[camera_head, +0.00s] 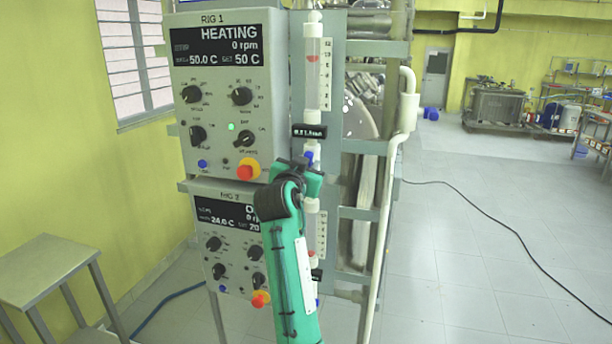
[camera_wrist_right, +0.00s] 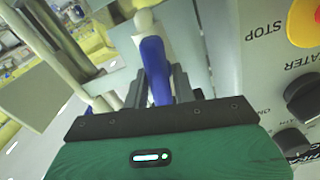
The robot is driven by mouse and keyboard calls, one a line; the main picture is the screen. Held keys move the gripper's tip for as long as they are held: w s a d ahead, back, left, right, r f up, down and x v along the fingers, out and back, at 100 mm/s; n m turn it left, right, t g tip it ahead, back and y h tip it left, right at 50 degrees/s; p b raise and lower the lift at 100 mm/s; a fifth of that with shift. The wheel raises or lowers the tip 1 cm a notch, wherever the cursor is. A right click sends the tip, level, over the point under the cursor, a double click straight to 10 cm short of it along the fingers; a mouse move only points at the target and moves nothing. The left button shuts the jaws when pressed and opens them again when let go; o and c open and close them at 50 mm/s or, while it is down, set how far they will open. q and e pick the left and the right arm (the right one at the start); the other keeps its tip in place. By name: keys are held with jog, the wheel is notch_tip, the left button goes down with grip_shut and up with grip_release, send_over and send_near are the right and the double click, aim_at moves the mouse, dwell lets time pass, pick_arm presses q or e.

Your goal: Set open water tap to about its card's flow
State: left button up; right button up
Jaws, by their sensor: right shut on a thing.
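The flow meter (camera_head: 313,75) of Rig 1 is a clear upright tube with a scale and a red float in its upper part. A small black card (camera_head: 309,131) with white text sits below it; I cannot read its figure surely. The blue water tap (camera_head: 308,157) is just under the card, partly hidden by my gripper. My right gripper (camera_head: 304,167) reaches up to it from below. In the right wrist view the tap's blue handle (camera_wrist_right: 153,65) stands between the fingers, and the right gripper (camera_wrist_right: 160,92) is shut on it. My left gripper is out of view.
The Rig 1 panel (camera_head: 222,62) reads HEATING, 0 rpm, 50 C. Its red stop button (camera_head: 246,170) is close left of my gripper. The Rig 2 panel (camera_head: 205,243) is below. A pale pipe (camera_head: 388,200) runs down to the right. Open floor lies further right.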

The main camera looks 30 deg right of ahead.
jog(key=m+b, duration=0.2)
jog(key=b, duration=0.1)
jog(key=shift+f+m, duration=0.3)
jog(key=shift+s+m+b, duration=0.1)
jog(key=shift+m+b, duration=0.9)
jog(key=shift+b, duration=0.1)
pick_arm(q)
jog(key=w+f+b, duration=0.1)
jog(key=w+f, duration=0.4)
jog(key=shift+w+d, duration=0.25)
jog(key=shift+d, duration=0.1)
pick_arm(e)
jog(key=shift+d+r+m, duration=0.15)
jog(key=shift+r+m, duration=0.05)
jog(key=shift+m, duration=0.6)
jog(key=o, duration=0.8)
jog(key=shift+o, duration=0.2)
